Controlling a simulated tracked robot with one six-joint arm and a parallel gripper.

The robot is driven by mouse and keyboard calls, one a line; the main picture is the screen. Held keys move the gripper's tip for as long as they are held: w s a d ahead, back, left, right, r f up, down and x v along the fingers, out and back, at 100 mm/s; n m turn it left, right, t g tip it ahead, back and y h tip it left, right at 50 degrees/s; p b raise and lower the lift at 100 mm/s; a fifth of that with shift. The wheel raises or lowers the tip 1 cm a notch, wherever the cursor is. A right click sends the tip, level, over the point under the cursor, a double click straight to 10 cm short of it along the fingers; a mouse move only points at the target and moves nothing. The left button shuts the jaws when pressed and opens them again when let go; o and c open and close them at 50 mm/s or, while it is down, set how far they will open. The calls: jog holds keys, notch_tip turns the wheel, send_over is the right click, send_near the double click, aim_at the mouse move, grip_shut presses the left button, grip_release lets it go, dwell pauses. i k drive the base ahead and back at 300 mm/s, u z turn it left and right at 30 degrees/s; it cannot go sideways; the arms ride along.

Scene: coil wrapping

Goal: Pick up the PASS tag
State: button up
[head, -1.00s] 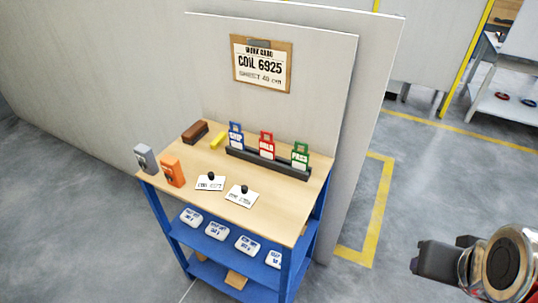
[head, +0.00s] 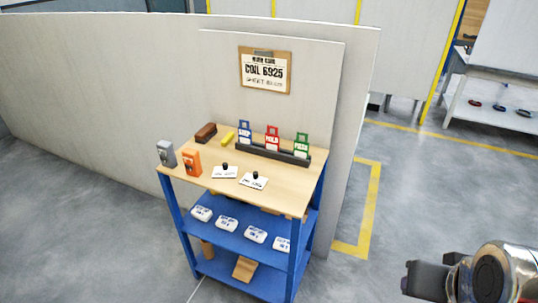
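The green PASS tag (head: 301,146) stands upright at the right end of a dark rack (head: 272,152) on the workbench. The red HOLD tag (head: 272,139) stands in the middle of the rack, and the blue tag (head: 245,132) at its left end. My gripper (head: 412,281) is at the lower right, well to the right of the bench and apart from the tags. Its fingers show only as a dark shape, so I cannot tell whether it is open or shut.
The wooden bench top (head: 205,180) carries a grey device (head: 166,154), an orange device (head: 191,162), a brown block, a yellow stick and two white cards with black knobs. A blue shelf (head: 225,240) below holds white packets. A grey panel (head: 220,85) stands behind. Floor right is clear.

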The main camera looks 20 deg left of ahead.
aim_at(301, 148)
jog(key=u, duration=0.05)
jog(key=k, duration=1.25)
jog(key=u, duration=0.9)
jog(key=i, duration=1.7)
